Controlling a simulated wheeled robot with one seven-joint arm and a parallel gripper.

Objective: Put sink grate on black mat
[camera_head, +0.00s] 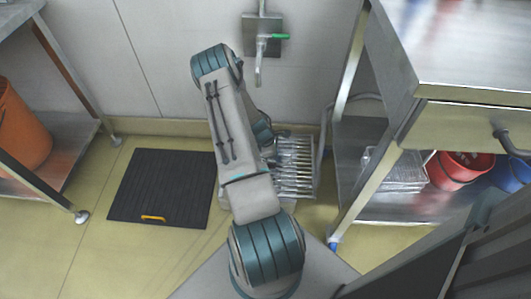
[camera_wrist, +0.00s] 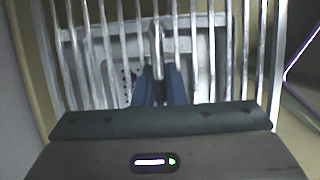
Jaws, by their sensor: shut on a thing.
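The sink grate (camera_head: 296,167) is a metal frame of parallel bars at the foot of the back wall, right of my arm. It fills much of the wrist view (camera_wrist: 92,60). My gripper (camera_wrist: 158,70) has its blue-grey fingers close together, shut on one bar of the grate near its middle. In the head view my arm hides the gripper. The black mat (camera_head: 160,185) lies flat on the floor to the left, clear of the grate, with a yellow handle-like piece (camera_head: 153,218) near its front edge.
A steel shelf unit (camera_head: 350,150) with a red bucket (camera_head: 460,170) and a wire basket (camera_head: 395,171) stands close on the right. Another shelf with an orange bin (camera_head: 20,130) is at far left. A tap (camera_head: 262,48) is on the wall. Floor between mat and grate is partly bare.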

